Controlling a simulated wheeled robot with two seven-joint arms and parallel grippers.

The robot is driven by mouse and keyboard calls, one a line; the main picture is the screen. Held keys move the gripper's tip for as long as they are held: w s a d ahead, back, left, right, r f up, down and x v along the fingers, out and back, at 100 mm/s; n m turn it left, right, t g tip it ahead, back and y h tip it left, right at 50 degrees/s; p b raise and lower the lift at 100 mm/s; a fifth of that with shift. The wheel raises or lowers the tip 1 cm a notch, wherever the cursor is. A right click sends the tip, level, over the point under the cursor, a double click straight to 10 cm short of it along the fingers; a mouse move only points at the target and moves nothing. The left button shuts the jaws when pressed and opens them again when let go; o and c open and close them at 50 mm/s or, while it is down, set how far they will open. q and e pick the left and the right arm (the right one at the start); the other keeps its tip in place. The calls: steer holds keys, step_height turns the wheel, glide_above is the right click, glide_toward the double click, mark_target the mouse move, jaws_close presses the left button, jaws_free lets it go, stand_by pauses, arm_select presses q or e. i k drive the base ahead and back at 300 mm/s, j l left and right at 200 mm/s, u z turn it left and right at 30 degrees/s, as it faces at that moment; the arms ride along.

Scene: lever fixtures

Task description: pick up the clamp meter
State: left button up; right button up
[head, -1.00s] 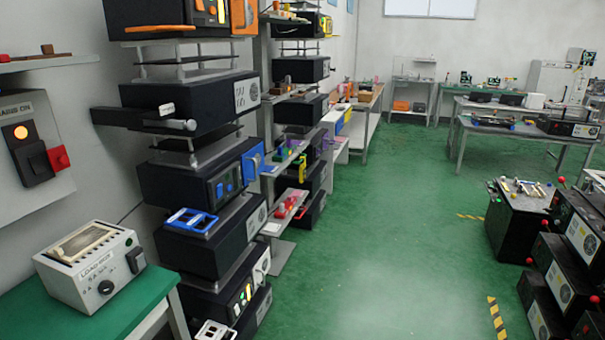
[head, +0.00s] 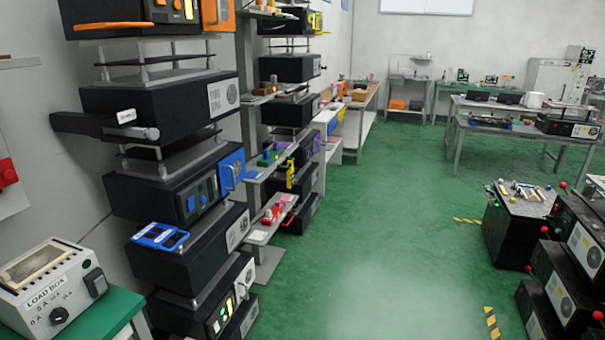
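I cannot make out a clamp meter for certain in the head view. Small red and pink items (head: 274,211) lie on a low grey shelf beside the rack, too small to identify. Small green and purple items (head: 272,154) sit on the shelf above them. A blue tray-like piece (head: 160,236) rests on a black unit in the near rack. Neither of my grippers is in view.
A white load box (head: 52,283) stands on a green-topped table (head: 125,305) at the lower left. Stacked black units (head: 180,108) line the left. More black units (head: 575,262) stand at the right. Workbenches are at the back. The green floor (head: 380,220) between is clear.

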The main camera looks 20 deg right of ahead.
mark_target(290, 175)
steer(key=i+l+z, duration=0.1)
steer(key=i+l, duration=0.6)
steer(key=l, duration=0.25)
steer(key=i+l+z, duration=0.15)
steer(key=i+l, duration=0.55)
steer(key=l, duration=0.15)
